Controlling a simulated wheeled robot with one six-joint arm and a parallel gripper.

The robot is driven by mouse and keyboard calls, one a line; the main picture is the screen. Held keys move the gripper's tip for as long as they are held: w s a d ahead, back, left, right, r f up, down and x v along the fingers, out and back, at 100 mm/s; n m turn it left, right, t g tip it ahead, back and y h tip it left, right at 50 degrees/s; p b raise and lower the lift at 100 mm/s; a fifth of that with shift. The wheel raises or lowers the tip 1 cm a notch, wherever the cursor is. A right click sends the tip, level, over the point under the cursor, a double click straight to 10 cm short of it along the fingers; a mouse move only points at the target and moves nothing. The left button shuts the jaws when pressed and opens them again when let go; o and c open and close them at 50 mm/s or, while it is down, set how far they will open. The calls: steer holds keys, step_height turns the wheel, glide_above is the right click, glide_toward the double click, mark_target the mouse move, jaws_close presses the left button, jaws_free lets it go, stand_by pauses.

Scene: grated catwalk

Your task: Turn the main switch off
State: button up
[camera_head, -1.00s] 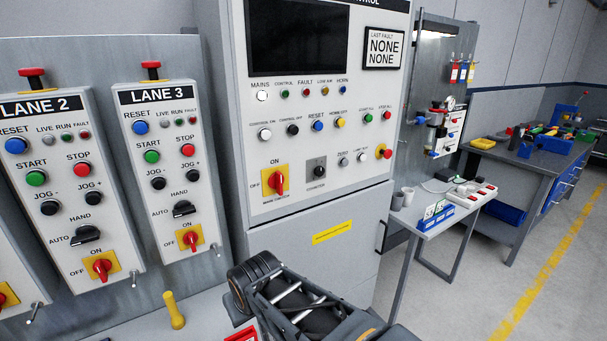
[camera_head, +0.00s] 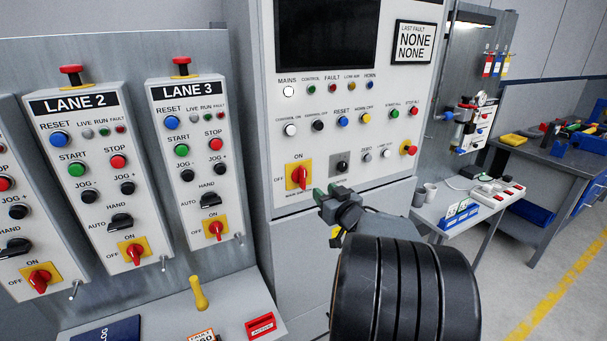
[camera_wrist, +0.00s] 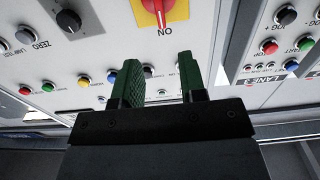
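The main switch (camera_head: 299,176) is a red rotary handle on a yellow plate, low on the tall control cabinet. ON is marked above it and OFF to its left. The handle stands about upright, toward ON. My gripper (camera_head: 328,192) is just below and right of the switch, its green fingertips apart from the handle. In the wrist view, which is upside down, the red handle (camera_wrist: 159,10) is at the top edge, partly cut off. There my gripper (camera_wrist: 160,80) is open and empty, with the handle beyond the gap between its fingers.
A black selector (camera_head: 342,165) sits right of the switch, close to my gripper. The LANE 3 panel (camera_head: 187,155) and LANE 2 panel (camera_head: 95,175) stand to the left with similar red switches. A yellow-handled lever (camera_head: 199,293) rises from the ledge below.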

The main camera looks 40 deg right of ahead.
mark_target(304, 175)
steer(key=w, duration=0.4)
steer(key=w+d+p, duration=0.1)
steer(key=w, duration=0.7)
steer(key=shift+w+d+p, duration=0.2)
steer(key=shift+d+p, duration=0.1)
steer(key=shift+p, duration=0.1)
jaws_close()
